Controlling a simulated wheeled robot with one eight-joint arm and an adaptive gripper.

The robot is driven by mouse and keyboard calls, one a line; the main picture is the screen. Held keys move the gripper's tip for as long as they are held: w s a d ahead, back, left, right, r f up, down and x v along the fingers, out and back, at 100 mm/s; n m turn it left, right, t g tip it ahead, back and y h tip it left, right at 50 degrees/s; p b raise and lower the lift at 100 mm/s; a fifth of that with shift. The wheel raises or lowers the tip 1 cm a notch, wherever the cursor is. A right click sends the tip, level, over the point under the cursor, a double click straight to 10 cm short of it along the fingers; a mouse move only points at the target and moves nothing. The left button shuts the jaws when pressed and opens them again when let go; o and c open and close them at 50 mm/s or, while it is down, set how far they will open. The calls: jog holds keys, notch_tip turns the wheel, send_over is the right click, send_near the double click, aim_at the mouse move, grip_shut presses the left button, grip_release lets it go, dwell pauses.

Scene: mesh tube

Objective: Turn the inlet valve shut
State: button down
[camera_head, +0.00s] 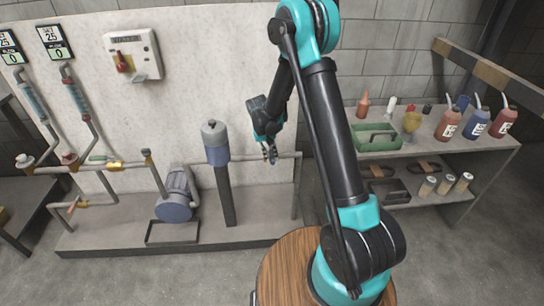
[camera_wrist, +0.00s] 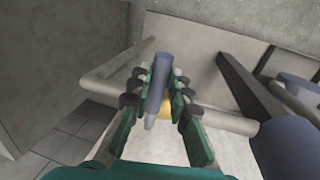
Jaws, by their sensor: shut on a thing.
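My gripper (camera_head: 270,155) is at the pipe to the right of the grey tank in the head view. In the wrist view, my gripper (camera_wrist: 160,88) has its two green and black fingers on either side of a blue-grey lever (camera_wrist: 158,82) and is shut on it. The lever is the handle of the inlet valve, whose brass body (camera_wrist: 166,108) shows partly behind it on the pipe. The lever points across the pipe in the wrist view. The fingers hide part of the valve, and it is hardly visible in the head view.
The grey pipe (camera_wrist: 110,82) bends near my gripper. The tank (camera_head: 215,143) and a pump (camera_head: 174,197) stand to the left on a grey base (camera_head: 120,240). A shelf (camera_head: 440,140) with bottles and a green tray (camera_head: 372,139) is at the right.

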dwell(0.3)
jog(key=c, duration=1.4)
grip_release()
jog(key=r, duration=0.4)
jog(key=a+r, duration=0.1)
jog(key=r, duration=0.3)
jog(key=a+r, duration=0.1)
jog(key=r, duration=0.2)
jog(key=shift+a+r, duration=0.25)
jog(key=shift+r, duration=0.15)
jog(key=s+d+r, duration=0.3)
jog(key=s+d, duration=0.3)
jog(key=d, duration=0.1)
jog(key=s+d+t, duration=0.1)
jog(key=s+d, duration=0.3)
jog(key=s, duration=0.3)
jog(key=s+d+f+t+y, duration=0.1)
jog(key=s+d, duration=0.3)
jog(key=s, duration=0.3)
jog(key=s+d+t+y, duration=0.1)
jog(key=s+d+t, duration=0.1)
jog(key=s+d, duration=0.2)
jog(key=shift+s+d+f+m, duration=0.1)
jog(key=shift+s+f+m, duration=0.05)
jog(key=shift+s, duration=0.8)
jog(key=shift+s+d+f+m, duration=0.1)
jog(key=shift+s+f+m, duration=0.05)
jog(key=shift+s, duration=0.8)
